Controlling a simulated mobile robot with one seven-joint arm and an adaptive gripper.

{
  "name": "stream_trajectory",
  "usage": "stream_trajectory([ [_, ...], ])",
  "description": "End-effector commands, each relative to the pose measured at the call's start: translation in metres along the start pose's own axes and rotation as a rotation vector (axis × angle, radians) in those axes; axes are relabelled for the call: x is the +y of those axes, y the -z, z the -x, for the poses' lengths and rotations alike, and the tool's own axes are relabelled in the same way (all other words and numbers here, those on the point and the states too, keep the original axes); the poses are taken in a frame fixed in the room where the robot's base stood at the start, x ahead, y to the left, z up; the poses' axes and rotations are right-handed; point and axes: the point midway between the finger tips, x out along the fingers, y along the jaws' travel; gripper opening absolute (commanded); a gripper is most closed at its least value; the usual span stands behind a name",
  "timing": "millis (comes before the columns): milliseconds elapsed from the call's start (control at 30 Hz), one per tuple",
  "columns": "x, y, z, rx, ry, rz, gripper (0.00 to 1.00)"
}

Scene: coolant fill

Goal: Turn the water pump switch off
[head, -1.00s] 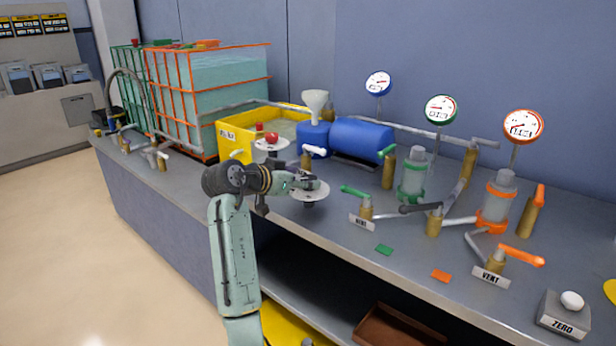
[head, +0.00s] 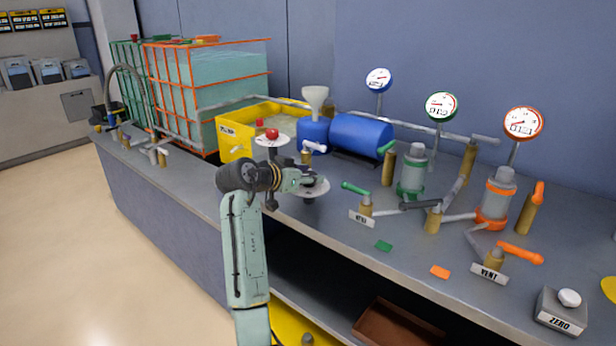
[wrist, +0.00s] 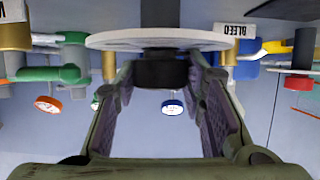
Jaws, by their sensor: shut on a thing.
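My gripper (head: 308,181) is over a white disc (head: 321,190) near the front edge of the bench. In the wrist view, which is upside down, the two fingers of my gripper (wrist: 162,88) stand on either side of a short dark knob (wrist: 160,71). The knob joins the white disc (wrist: 120,40), with a dark stem (wrist: 160,12) on its other face. My gripper is shut on this knob. A second white disc (head: 263,142) with a red knob (head: 271,133) stands behind it. I cannot read a label that names the water pump switch.
A yellow basin (head: 232,137) and a blue tank (head: 360,135) stand behind. To the right are valves with green and orange levers, a VENT plate (head: 490,275) and a ZERO button (head: 569,298). Pipes cross the bench. The front strip by the green tag (head: 384,246) is fairly clear.

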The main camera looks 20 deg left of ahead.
Motion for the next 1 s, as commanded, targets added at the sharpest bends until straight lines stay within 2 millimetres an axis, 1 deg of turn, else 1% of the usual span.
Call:
stream_trajectory([
  [33, 0.0002, 0.0001, 0.0, 0.0, 0.0, 0.0, 0.27],
  [300, 0.0002, 0.0001, 0.0001, 0.0, -0.001, 0.0, 0.09],
  [467, 0.0004, 0.0, -0.0001, 0.0, 0.005, 0.002, 0.09],
  [667, 0.0015, 0.0002, -0.0004, 0.001, 0.053, 0.021, 0.09],
  [867, 0.003, 0.0008, -0.0005, 0.001, 0.168, 0.069, 0.09],
  [1000, 0.0041, 0.0012, -0.0009, 0.0, 0.281, 0.115, 0.09],
])
